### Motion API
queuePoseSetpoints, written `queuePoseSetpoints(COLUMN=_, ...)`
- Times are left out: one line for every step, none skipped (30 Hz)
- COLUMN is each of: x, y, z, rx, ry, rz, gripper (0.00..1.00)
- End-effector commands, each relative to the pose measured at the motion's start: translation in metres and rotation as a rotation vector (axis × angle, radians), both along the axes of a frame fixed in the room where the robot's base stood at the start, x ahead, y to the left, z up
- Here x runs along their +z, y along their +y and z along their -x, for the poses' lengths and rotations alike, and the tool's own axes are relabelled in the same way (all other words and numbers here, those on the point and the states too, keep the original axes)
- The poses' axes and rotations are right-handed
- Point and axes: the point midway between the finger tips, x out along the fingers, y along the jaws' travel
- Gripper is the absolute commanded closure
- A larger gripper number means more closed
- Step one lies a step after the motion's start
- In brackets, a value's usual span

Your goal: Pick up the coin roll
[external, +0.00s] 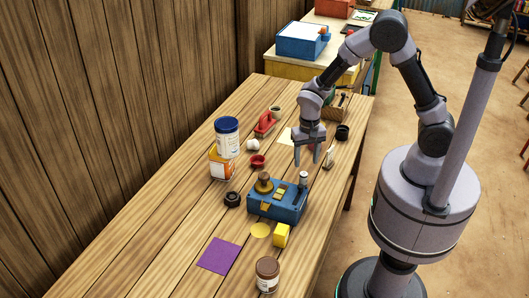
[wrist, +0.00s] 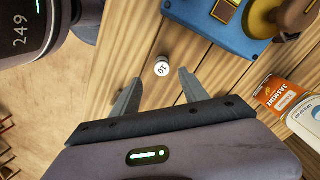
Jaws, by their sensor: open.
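The coin roll, a small pale upright cylinder with "10" on its top (wrist: 162,68), stands on the wooden table in the wrist view. In the external view the pale cylinder (external: 303,178) shows by the far right corner of the blue balance (external: 272,207). My gripper (external: 308,160) points down above the table, behind the roll in that view. Its fingers are spread and empty. In the wrist view the roll appears just beyond the gap between the fingertips (wrist: 159,80), apart from both.
The blue balance, also in the wrist view (wrist: 217,22), stands close beside the roll. An orange tin (wrist: 283,93) is at right there. A small upright item (external: 328,160) and a black cup (external: 343,132) are right of my gripper. A red dish (external: 257,161) is left.

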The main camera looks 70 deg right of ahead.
Motion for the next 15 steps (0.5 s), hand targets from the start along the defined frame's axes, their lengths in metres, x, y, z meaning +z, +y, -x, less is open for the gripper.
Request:
queuePoseSetpoints(x=-0.016, y=0.000, z=0.001, rx=0.000, ry=0.004, rz=0.000, gripper=0.48)
queuePoseSetpoints(x=-0.021, y=0.000, z=0.001, rx=0.001, ry=0.002, rz=0.000, gripper=0.48)
queuePoseSetpoints(x=-0.026, y=0.000, z=0.001, rx=0.001, ry=0.002, rz=0.000, gripper=0.48)
queuePoseSetpoints(x=-0.029, y=0.000, z=0.001, rx=0.001, ry=0.002, rz=0.000, gripper=0.48)
queuePoseSetpoints(x=-0.031, y=0.000, z=0.000, rx=0.001, ry=0.001, rz=0.001, gripper=0.48)
queuePoseSetpoints(x=-0.033, y=0.000, z=0.000, rx=0.001, ry=0.000, rz=0.000, gripper=0.48)
queuePoseSetpoints(x=-0.035, y=0.000, z=0.000, rx=0.001, ry=0.000, rz=0.000, gripper=0.48)
queuePoseSetpoints(x=-0.038, y=0.000, z=-0.001, rx=0.001, ry=0.000, rz=0.000, gripper=0.48)
queuePoseSetpoints(x=-0.044, y=0.000, z=-0.002, rx=0.001, ry=0.001, rz=0.000, gripper=0.48)
queuePoseSetpoints(x=-0.050, y=0.000, z=-0.002, rx=0.001, ry=0.001, rz=0.000, gripper=0.48)
queuePoseSetpoints(x=-0.056, y=0.000, z=-0.004, rx=0.001, ry=0.001, rz=0.000, gripper=0.48)
queuePoseSetpoints(x=-0.065, y=0.000, z=-0.005, rx=0.001, ry=0.001, rz=0.000, gripper=0.48)
queuePoseSetpoints(x=-0.072, y=0.000, z=-0.005, rx=0.001, ry=0.003, rz=0.000, gripper=0.48)
queuePoseSetpoints(x=-0.078, y=0.000, z=-0.005, rx=0.000, ry=0.003, rz=-0.001, gripper=0.48)
queuePoseSetpoints(x=-0.083, y=0.000, z=-0.005, rx=0.001, ry=0.002, rz=-0.001, gripper=0.48)
